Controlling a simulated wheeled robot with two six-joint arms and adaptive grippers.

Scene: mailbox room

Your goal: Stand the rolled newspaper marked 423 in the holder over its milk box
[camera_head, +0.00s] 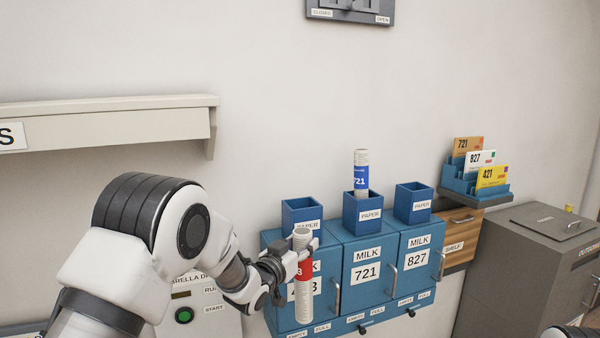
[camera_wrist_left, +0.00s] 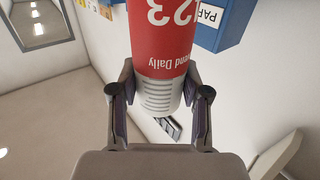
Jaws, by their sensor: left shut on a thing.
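My left gripper (camera_head: 291,256) is shut on the rolled newspaper (camera_head: 304,296), a white roll with a red band. It holds the roll roughly upright in front of the left milk box (camera_head: 279,283), partly covering that box's number. The left wrist view shows the red band (camera_wrist_left: 162,42) with "23" and "Daily" between the fingers (camera_wrist_left: 158,95). The left paper holder (camera_head: 301,211) stands above that milk box, behind and above the roll's top end; no roll shows in it. A small dark part at the bottom right edge may be my right arm; its gripper does not show.
The middle paper holder (camera_head: 363,211) holds a blue-banded roll (camera_head: 361,174) marked 721. The right paper holder (camera_head: 412,202) stands over milk box 827 (camera_head: 416,262). A card rack (camera_head: 475,191) sits on a shelf at right, above a grey cabinet (camera_head: 520,270).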

